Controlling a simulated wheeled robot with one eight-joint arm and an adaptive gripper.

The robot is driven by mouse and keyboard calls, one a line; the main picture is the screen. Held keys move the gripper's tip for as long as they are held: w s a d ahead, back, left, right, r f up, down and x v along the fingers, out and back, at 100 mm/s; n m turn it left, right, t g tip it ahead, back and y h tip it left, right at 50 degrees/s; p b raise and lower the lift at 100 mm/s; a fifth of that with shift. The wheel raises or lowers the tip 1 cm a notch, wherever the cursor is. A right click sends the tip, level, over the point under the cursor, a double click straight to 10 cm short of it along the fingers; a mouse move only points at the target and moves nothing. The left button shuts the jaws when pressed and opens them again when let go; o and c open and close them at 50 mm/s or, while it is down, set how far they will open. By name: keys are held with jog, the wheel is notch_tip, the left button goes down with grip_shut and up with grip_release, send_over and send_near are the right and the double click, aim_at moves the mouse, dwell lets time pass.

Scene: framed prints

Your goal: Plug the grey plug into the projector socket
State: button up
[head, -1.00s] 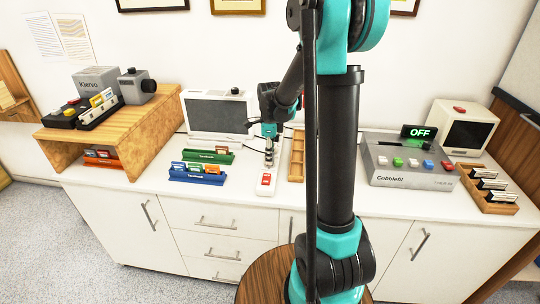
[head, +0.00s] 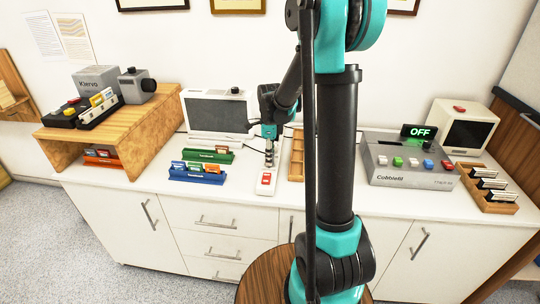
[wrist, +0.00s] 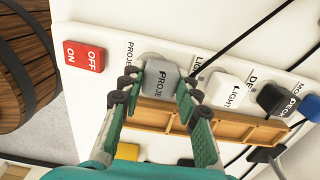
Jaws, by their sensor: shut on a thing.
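The grey plug (wrist: 160,82), lettered "PROJE…", is between the fingertips of my gripper (wrist: 153,92) in the wrist view. My gripper is shut on it, over the white power strip (wrist: 105,75), beside the strip's "PROJE…" label. A pale round edge, perhaps the projector socket (wrist: 151,56), shows just behind the plug. The plug hides most of it, so I cannot tell whether the plug is seated. In the head view my gripper (head: 269,155) points down over the strip (head: 266,187); the plug is too small to make out there.
A red ON/OFF switch (wrist: 84,57) is at one end of the strip. A white "LIGHT" plug (wrist: 232,92) and black "DECK" plug (wrist: 276,100) stand along it, with dark cables. A wooden tray (head: 297,157) is close by; card racks (head: 197,175) stand left.

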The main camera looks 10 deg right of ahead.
jog(key=shift+f, duration=0.15)
jog(key=o, duration=1.1)
jog(key=shift+o, duration=0.2)
notch_tip(320, 180, up, 12)
jog(key=shift+s, duration=0.1)
jog(key=s+d+f+n+t, duration=0.2)
jog(key=s+f+n, duration=0.4)
jog(key=s+n, duration=0.4)
jog(key=s+d+f+n+t, duration=0.2)
jog(key=s+f+n, duration=0.4)
jog(key=s+n, duration=0.5)
jog(key=shift+s+f+n, duration=0.3)
jog(key=shift+s+f, duration=0.05)
jog(key=shift+s, duration=0.1)
